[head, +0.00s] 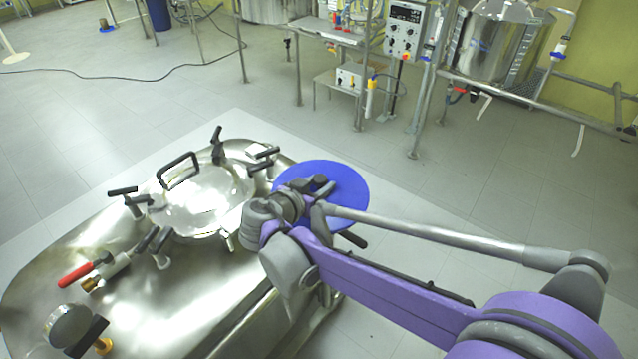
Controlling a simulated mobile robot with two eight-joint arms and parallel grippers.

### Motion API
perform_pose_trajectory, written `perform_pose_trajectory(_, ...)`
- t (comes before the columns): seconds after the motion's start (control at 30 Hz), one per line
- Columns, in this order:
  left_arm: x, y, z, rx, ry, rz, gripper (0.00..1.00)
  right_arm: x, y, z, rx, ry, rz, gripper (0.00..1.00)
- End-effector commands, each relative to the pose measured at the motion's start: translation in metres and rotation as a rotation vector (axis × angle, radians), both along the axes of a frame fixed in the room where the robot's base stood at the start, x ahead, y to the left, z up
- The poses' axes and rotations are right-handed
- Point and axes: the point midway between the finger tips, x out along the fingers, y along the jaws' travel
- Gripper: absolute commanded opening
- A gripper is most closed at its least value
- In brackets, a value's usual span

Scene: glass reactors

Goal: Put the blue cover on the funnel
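The blue cover (346,181) is a flat round disc at the right end of the steel vessel, in the middle of the head view. My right gripper (316,186) is over the middle of the cover, with its dark fingers at or just above the disc. The wrist hides part of the cover, and I cannot tell whether the fingers are closed on a handle there. The funnel is not visible; I cannot tell whether it is under the cover. My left gripper is not in view.
The steel vessel (180,290) has a round lid (205,200) with several black-handled clamps, a red-handled valve (78,274) and a gauge (68,326). A black handle (352,239) sticks out below the cover. Frames with equipment stand at the back. Open floor lies between.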

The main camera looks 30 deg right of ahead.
Motion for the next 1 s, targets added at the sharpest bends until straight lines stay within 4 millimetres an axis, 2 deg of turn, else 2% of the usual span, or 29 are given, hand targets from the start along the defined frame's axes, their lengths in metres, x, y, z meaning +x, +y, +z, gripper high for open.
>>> perform_pose_trajectory(0.03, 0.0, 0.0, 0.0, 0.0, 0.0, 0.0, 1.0, 0.0, 0.0, 0.0, 0.0, 0.0, 0.0, 0.56)
perform_pose_trajectory(0.1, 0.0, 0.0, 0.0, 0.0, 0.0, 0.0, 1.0, 0.0, 0.0, 0.0, 0.0, 0.0, 0.0, 0.69)
perform_pose_trajectory(0.13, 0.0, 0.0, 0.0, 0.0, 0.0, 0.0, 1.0, 0.0, 0.0, 0.0, 0.0, 0.0, 0.0, 0.7)
perform_pose_trajectory(0.47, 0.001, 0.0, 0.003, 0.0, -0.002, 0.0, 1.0, 0.0, 0.0, 0.005, 0.0, -0.001, 0.0, 0.7)
perform_pose_trajectory(0.57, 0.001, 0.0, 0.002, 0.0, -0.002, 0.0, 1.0, -0.005, 0.01, 0.008, 0.0, 0.001, 0.004, 0.7)
perform_pose_trajectory(1.0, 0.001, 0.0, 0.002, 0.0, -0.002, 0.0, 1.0, -0.048, 0.08, 0.041, 0.001, 0.001, 0.004, 0.7)
